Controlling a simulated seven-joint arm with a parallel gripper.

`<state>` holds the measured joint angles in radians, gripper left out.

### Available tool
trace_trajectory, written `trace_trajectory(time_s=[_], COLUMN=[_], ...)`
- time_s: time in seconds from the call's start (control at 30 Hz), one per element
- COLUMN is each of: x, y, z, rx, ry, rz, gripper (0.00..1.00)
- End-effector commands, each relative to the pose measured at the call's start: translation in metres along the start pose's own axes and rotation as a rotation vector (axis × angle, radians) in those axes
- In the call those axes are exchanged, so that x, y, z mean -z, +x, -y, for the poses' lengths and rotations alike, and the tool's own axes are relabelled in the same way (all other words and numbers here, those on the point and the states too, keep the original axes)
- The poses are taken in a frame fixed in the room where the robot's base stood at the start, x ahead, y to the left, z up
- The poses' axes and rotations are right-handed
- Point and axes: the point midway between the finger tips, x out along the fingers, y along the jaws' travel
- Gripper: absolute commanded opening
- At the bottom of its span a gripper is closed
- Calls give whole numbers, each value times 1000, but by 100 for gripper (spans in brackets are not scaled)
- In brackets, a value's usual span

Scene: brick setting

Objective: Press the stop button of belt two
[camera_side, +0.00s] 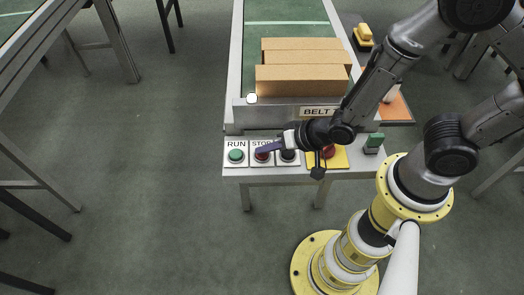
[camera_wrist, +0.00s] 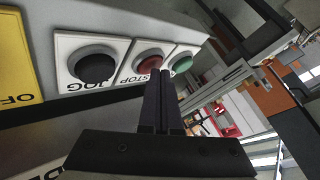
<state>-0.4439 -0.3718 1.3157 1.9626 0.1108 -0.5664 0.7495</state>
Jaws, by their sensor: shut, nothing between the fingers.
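The red stop button (camera_side: 262,157) sits on a white plate marked STOP at the front panel of the belt, between the green RUN button (camera_side: 236,155) and a black button (camera_side: 287,157). In the wrist view the red button (camera_wrist: 149,60) shows just beyond my fingertips, with the black JOG button (camera_wrist: 92,66) to its left and the green one (camera_wrist: 181,64) to its right. My gripper (camera_side: 261,151) is shut and empty, its fingertips at the red button; it also fills the lower middle of the wrist view (camera_wrist: 158,80). I cannot tell whether they touch the button.
A yellow plate (camera_side: 341,161) with a red button stands right of the black button, partly behind my arm. Cardboard boxes (camera_side: 300,80) rest on the belt. A green rocker (camera_side: 374,141) is farther right.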

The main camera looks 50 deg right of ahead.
Motion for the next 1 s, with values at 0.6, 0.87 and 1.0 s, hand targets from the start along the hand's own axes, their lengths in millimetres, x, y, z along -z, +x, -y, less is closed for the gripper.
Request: trace_trajectory(time_s=[0.6, 0.87, 1.0], x=[6, 8, 8], y=[-7, -12, -12], z=[6, 8, 8], rx=[1, -1, -1], ry=[-1, -1, 0], rz=[-1, 1, 1], gripper=[0, 0, 0])
